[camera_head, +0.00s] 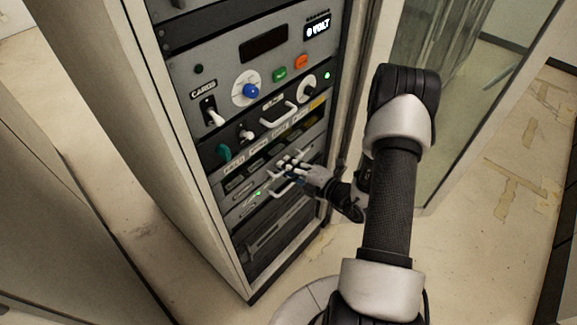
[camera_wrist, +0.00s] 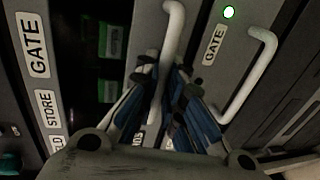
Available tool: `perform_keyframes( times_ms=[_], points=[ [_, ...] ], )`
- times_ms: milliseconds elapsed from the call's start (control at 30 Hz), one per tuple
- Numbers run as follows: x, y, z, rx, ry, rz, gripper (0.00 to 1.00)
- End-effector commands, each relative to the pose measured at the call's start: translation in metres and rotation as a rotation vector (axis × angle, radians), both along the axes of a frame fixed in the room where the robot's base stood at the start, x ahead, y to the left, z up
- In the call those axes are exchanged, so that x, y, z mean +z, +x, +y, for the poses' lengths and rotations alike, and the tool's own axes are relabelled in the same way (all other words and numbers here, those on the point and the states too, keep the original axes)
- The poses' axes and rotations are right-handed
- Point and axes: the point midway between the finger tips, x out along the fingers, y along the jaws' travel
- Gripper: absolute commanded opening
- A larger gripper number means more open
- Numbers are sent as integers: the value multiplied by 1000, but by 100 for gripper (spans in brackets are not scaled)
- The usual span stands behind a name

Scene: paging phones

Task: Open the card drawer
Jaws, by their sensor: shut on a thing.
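The grey equipment rack (camera_head: 243,230) stands upright with several stacked drawers and panels. My gripper (camera_head: 292,170) is at the lower middle drawers, and its blue-padded fingers show in the wrist view (camera_wrist: 165,100). The fingers are shut on a white bar handle (camera_wrist: 172,28), whose lower part is partly hidden between them. Beside it is a dark slotted front with green pieces (camera_wrist: 112,42) and labels reading GATE and STORE. A second white handle (camera_wrist: 262,65) lies to the right, near a lit green lamp (camera_wrist: 228,12) and another GATE label.
Above is a panel with a CARDS switch (camera_head: 212,112), a blue knob (camera_head: 250,91) and a VOLT display (camera_head: 318,28). Another handle (camera_head: 279,114) sits higher up. A glass door (camera_head: 440,90) is to the right. Clear floor (camera_head: 480,235) lies at the right.

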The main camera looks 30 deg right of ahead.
Motion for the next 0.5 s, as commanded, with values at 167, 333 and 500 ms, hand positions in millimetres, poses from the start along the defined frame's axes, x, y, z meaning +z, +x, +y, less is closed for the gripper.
perform_keyframes(
  times_ms=[167,333,500],
  points=[
    [0,-1,-1,0,0,0,0],
    [0,-12,-5,-3,1,1,0],
    [1,-39,-16,-7,3,3,0]
  ],
)
